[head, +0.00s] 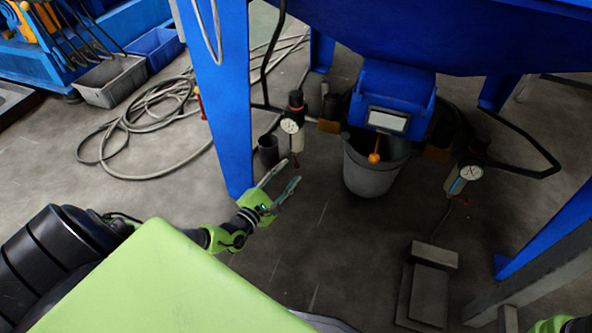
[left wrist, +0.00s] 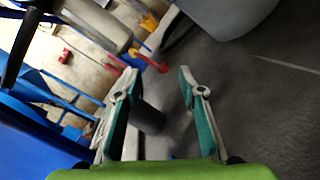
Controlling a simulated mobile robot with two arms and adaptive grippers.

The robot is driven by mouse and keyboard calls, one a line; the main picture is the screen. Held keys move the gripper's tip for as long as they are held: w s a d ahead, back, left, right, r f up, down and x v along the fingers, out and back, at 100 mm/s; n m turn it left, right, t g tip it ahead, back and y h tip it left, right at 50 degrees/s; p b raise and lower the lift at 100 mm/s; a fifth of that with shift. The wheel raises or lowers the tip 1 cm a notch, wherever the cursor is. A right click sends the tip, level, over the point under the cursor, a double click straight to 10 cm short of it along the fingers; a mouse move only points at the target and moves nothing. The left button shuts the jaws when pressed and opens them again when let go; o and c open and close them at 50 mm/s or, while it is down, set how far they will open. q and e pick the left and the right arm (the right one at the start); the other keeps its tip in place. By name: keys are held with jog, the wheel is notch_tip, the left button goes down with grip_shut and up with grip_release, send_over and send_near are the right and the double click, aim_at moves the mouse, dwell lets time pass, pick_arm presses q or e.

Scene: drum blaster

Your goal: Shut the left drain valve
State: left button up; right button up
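The left filter unit (head: 291,127) has a round white gauge and a pale bowl. A small red part (head: 296,163) at the bowl's lower end looks like the left drain valve; its setting is too small to read. In the left wrist view a red lever (left wrist: 153,64) with a blue part shows beyond the fingers, apart from them. My left gripper (head: 283,178) is open and empty, below and slightly left of the bowl in the head view. It also shows open in the left wrist view (left wrist: 164,82).
A small dark cup (head: 268,151) stands left of the filter unit. A grey bucket (head: 371,178) sits under the blue machine. A blue leg (head: 222,90) rises close to my left gripper. A second gauge unit (head: 468,174) is at right. Hoses (head: 133,131) lie on the floor.

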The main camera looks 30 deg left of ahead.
aim_at(295, 166)
pick_arm(q)
jog(key=w+b, duration=0.1)
jog(key=w, duration=0.4)
jog(key=shift+b, duration=0.4)
